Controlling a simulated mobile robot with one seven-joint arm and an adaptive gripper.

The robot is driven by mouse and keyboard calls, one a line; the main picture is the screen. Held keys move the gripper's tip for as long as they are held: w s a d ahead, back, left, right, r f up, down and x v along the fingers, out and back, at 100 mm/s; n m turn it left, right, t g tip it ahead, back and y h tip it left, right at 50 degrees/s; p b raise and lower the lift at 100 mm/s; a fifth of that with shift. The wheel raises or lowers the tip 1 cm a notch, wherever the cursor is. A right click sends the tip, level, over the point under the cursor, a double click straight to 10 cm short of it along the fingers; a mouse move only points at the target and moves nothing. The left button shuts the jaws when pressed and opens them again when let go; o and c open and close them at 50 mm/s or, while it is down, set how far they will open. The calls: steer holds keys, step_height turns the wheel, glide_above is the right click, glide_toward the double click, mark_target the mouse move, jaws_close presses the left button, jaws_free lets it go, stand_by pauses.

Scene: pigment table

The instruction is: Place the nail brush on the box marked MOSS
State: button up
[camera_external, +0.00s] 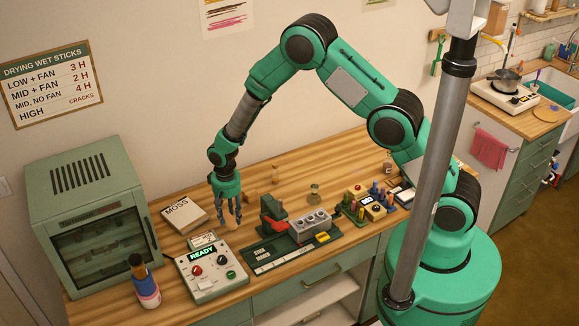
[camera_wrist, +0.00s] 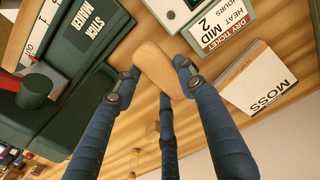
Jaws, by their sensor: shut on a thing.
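The nail brush (camera_wrist: 157,66) shows its rounded, light wooden back in the wrist view. My gripper (camera_wrist: 157,78) has its blue fingers shut around the brush. In the external view my gripper (camera_external: 231,217) points down over the table between the box marked MOSS and the stick maker, with the brush largely hidden by the fingers. The box marked MOSS (camera_external: 184,214) is a pale, flat box lying to the left of my gripper. It also shows in the wrist view (camera_wrist: 258,92), to the right of the brush, apart from it.
The dark green stick maker (camera_external: 274,250) is at right. A green dryer (camera_external: 90,225) and a bottle (camera_external: 144,282) stand at left.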

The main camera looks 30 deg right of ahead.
steer(key=shift+w, duration=0.1)
steer(key=p, duration=0.3)
glide_above(198, 219)
steer(key=shift+f, duration=0.75)
steer(key=shift+d, duration=0.1)
steer(key=shift+f, duration=0.15)
steer(key=shift+f, duration=1.6)
steer(key=shift+f, duration=0.15)
steer(key=o, duration=1.2)
steer(key=shift+c, duration=0.2)
